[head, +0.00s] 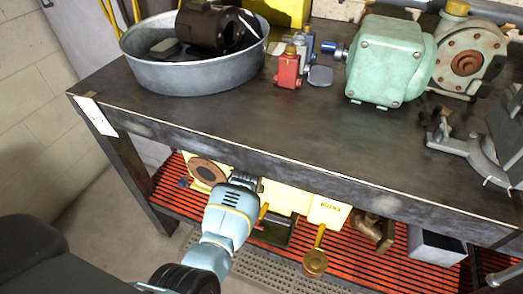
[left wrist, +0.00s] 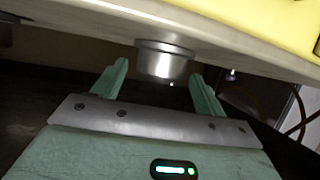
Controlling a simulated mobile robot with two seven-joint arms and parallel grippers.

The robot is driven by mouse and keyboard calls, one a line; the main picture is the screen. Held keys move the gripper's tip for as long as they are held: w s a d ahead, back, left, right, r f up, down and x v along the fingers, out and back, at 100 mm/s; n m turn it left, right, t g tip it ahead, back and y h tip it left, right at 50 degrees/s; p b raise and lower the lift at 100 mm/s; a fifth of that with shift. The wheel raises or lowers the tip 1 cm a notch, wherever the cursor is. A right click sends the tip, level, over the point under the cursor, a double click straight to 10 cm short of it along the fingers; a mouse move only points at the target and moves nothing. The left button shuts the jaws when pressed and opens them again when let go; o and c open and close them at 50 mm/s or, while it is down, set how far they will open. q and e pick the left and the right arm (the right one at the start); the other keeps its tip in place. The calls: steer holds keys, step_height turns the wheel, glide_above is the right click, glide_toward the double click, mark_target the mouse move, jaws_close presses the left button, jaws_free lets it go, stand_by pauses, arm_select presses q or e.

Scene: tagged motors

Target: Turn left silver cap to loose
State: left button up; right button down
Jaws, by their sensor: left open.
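In the left wrist view a short round silver cap (left wrist: 165,60) sticks down from the underside of a pale and yellow body (left wrist: 225,22). My left gripper (left wrist: 160,72) is open, with one green finger on each side of the cap. Gaps show between the fingers and the cap, and I see no contact. In the head view my left gripper (head: 244,180) reaches under the front edge of the table, at the yellow machine (head: 285,197) on the lower shelf. The cap and fingertips are hidden there. My right gripper is in neither view.
The dark tabletop (head: 220,118) overhangs the shelf. On it stand a metal basin (head: 190,78), a red block (head: 288,72), a green motor (head: 388,62) and a vise (head: 475,150). A slatted red shelf (head: 405,262) holds a grey bin (head: 437,247) at right.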

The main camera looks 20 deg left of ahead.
arm_select(q)
steer(key=p+v, duration=0.1)
steer(key=v, duration=0.2)
steer(key=shift+s+r, duration=0.2)
steer(key=shift+s, duration=0.05)
steer(key=shift+p+v, duration=0.3)
steer(key=shift+v, duration=0.7)
